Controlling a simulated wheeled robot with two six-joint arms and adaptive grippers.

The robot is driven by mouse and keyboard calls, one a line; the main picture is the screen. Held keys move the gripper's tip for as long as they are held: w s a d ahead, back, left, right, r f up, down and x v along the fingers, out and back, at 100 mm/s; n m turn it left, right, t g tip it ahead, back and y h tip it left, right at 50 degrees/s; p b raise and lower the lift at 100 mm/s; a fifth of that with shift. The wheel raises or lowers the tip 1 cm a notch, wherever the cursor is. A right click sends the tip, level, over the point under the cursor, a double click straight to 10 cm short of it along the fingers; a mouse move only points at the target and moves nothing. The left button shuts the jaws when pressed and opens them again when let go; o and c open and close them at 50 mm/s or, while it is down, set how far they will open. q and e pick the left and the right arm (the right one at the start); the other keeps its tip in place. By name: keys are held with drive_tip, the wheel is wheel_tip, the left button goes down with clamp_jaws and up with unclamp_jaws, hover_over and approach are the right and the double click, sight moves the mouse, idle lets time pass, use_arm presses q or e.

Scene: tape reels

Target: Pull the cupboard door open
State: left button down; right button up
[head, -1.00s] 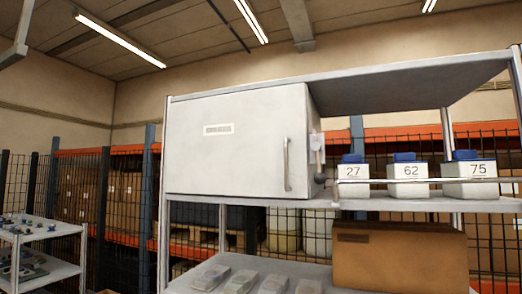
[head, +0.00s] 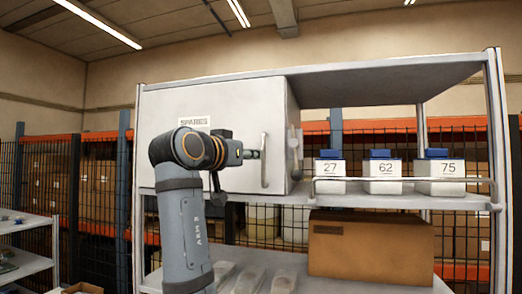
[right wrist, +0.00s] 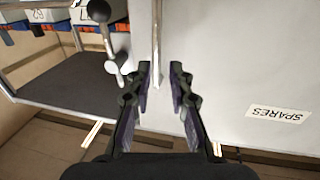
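The grey cupboard door (head: 225,110) with its SPARES label is shut on the upper shelf. Its vertical bar handle (head: 264,165) is near the door's right edge. My right gripper (head: 254,154) is in front of the door, just left of the handle in the head view. In the right wrist view its two fingers (right wrist: 161,70) are open, with the handle (right wrist: 157,45) in line with the gap between them. I cannot tell whether the fingers touch it. My right arm hides the lower middle of the door. My left gripper is not in view.
A lever with a dark knob (right wrist: 100,12) is on the cupboard's side, close to the handle. Bins marked 27 (head: 330,168), 62 (head: 384,168) and 75 (head: 440,168) stand right of the cupboard behind a rail. A cardboard box (head: 370,245) is on the shelf below.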

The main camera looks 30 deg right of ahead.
sight(264, 154)
drive_tip(key=p+x, duration=0.1)
drive_tip(key=x, duration=0.1)
drive_tip(key=p+x, duration=0.1)
drive_tip(key=x, duration=0.1)
drive_tip(key=p+x, duration=0.1)
drive_tip(key=x, duration=0.1)
drive_tip(key=shift+s+d+r, duration=0.2)
drive_tip(key=shift+d, duration=0.2)
drive_tip(key=shift+w+d+f, duration=0.1)
drive_tip(key=shift+w+d, duration=0.05)
drive_tip(key=shift+d, duration=0.05)
drive_tip(key=shift+w, duration=0.1)
drive_tip(key=shift+a+f, duration=0.1)
drive_tip(key=shift+a, duration=0.05)
drive_tip(key=shift+a, duration=0.1)
clamp_jaws()
